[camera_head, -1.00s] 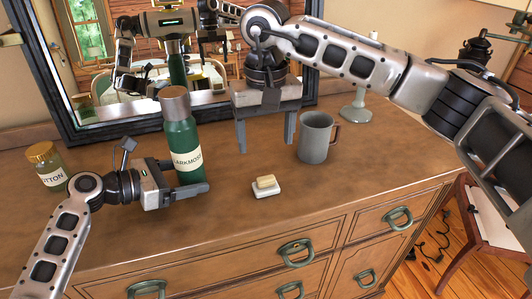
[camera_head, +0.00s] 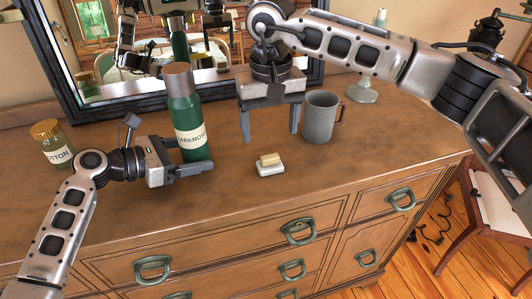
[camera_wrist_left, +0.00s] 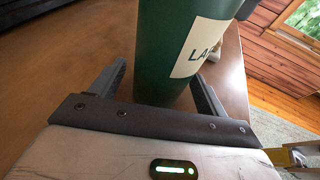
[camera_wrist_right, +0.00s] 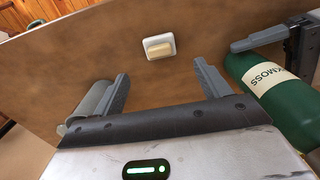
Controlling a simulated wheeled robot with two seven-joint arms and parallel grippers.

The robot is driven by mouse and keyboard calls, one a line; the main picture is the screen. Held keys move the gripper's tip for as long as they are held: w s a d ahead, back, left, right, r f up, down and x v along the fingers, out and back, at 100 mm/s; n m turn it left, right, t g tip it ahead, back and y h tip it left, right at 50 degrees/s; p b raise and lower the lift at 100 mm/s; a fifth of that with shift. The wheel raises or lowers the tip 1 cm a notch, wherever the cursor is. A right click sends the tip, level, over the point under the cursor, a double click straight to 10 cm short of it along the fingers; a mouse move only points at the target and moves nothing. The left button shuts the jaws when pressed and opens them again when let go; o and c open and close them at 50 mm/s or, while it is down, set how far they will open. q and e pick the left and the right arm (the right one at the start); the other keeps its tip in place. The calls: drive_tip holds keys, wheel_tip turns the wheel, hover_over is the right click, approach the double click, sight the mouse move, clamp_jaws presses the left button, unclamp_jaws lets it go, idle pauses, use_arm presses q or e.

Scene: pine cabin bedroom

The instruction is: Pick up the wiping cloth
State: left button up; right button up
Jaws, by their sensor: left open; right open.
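I cannot make out a wiping cloth in any view. My left gripper (camera_head: 190,168) is open, low over the dresser top, at the green bottle (camera_head: 184,112). In the left wrist view the bottle (camera_wrist_left: 170,50) stands upright between the two fingers (camera_wrist_left: 162,82); I cannot tell whether they touch it. My right gripper (camera_head: 270,122) is open and points down over the dresser, left of the grey mug. Its fingers also show in the right wrist view (camera_wrist_right: 162,80), with nothing between them.
The soap on a white dish (camera_head: 270,168) lies in front of my right gripper. The grey mug (camera_head: 319,118) stands just right of it. A gold-lidded jar (camera_head: 52,143) stands left on the dresser (camera_head: 330,165). A mirror (camera_head: 80,95) stands behind. The front right top is clear.

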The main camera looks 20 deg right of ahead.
sight(270, 156)
wheel_tip(270, 156, down, 8)
drive_tip(key=shift+s, duration=0.15)
drive_tip(key=c, duration=1.1)
drive_tip(key=shift+r, duration=0.15)
wheel_tip(270, 156, up, 10)
drive_tip(key=shift+f, duration=0.1)
